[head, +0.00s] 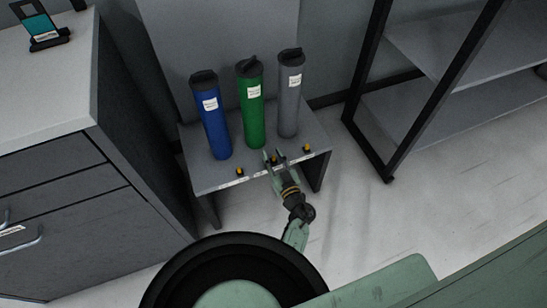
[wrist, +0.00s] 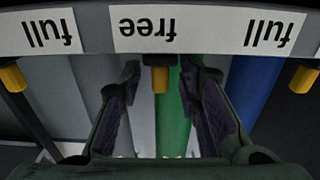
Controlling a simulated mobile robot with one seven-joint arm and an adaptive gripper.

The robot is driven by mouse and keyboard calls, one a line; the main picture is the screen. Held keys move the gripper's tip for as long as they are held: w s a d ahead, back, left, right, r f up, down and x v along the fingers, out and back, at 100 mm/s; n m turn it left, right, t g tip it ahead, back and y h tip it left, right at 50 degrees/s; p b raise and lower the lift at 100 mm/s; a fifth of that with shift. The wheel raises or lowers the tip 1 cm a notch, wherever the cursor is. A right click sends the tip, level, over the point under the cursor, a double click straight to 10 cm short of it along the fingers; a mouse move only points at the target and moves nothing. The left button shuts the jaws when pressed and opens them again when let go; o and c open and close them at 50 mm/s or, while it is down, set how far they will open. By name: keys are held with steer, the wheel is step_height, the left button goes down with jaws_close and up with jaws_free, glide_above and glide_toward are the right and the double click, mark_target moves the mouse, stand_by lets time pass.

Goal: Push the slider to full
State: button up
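Three yellow slider knobs line the front edge of a small grey table (head: 206,177): left (head: 239,171), middle, and right (head: 307,148). In the upside-down wrist view, the middle knob (wrist: 160,78) is by a "free" label (wrist: 180,27). The outer knobs (wrist: 13,77) (wrist: 303,79) are by "full" labels (wrist: 47,30) (wrist: 271,29). My gripper (head: 273,157) is at the table's front edge, by the middle knob. In the wrist view its two dark fingers stand apart, with the middle knob between them. No contact with the knob shows.
Blue (head: 213,125), green (head: 251,112) and grey (head: 289,105) rolls with black tops stand upright on the table behind the knobs. A grey drawer cabinet (head: 60,185) is close on the left. A black-framed shelf (head: 440,95) stands right, with clear floor before it.

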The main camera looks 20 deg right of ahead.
steer(key=shift+c, duration=0.4)
jaws_close()
